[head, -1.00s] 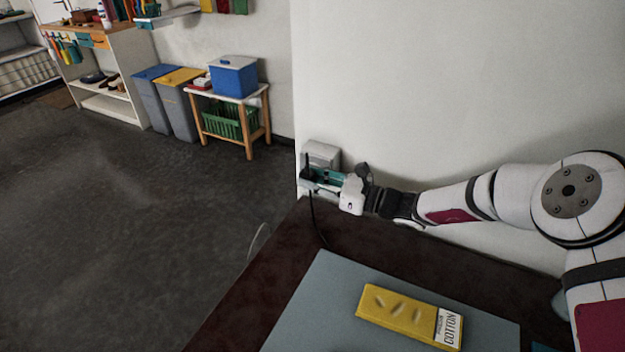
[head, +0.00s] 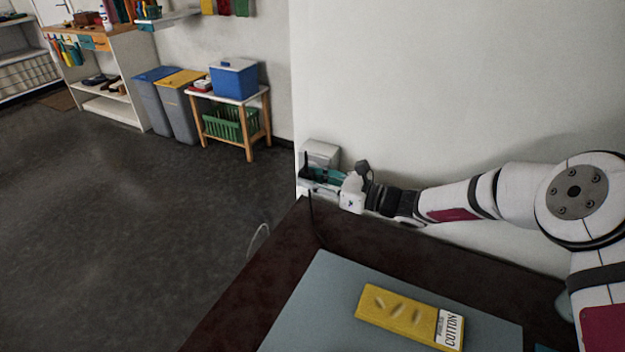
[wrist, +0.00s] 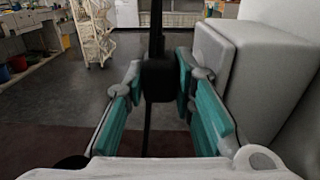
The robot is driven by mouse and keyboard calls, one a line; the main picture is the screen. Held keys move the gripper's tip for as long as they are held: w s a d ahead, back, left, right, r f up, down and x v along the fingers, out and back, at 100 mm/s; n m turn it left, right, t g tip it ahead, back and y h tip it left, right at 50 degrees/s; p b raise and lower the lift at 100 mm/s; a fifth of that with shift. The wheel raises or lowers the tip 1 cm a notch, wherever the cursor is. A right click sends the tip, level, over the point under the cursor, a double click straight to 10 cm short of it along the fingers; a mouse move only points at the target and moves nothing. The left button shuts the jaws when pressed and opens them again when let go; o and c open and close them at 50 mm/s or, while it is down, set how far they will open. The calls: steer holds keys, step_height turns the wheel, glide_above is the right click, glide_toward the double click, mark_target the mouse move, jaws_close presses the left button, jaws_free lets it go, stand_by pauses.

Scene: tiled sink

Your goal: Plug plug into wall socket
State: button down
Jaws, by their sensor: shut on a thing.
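The black plug (wrist: 160,82) sits between the teal-padded fingers of my gripper (wrist: 158,72) in the wrist view. A dark upright piece rises above it and a dark cable hangs below. In the head view my gripper (head: 322,175) is shut on the plug beside the wall. The plug's dark edge (head: 306,162) shows at the fingertips, and its cable hangs down toward the dark table edge. A light grey box on the wall, apparently the socket housing (head: 320,152), is just behind the gripper. The box (wrist: 255,70) stands right of the fingers in the wrist view. Its socket openings are not visible.
A dark table (head: 235,310) with a grey mat (head: 310,310) lies below, carrying a yellow cotton packet (head: 405,315). The white wall (head: 450,80) runs close beside my arm. Open floor lies to the left, with bins and a small bench farther back.

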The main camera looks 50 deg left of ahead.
steer(key=shift+w+a+r+t, duration=0.1)
steer(key=shift+w+r+t, duration=0.2)
steer(key=shift+w, duration=0.5)
steer(key=shift+w+a+r+t, duration=0.1)
steer(key=shift+w+r+t, duration=0.15)
steer(key=shift+w, duration=0.55)
steer(key=c, duration=1.3)
jaws_free()
steer(key=shift+w+d+f+g, duration=0.2)
steer(key=shift+d+g, duration=0.05)
steer(key=shift+d, duration=0.35)
steer(key=shift+g, duration=0.4)
steer(key=d, duration=0.6)
steer(key=shift+d+f, duration=0.25)
steer(key=shift+f, duration=0.1)
steer(key=shift+s, duration=0.15)
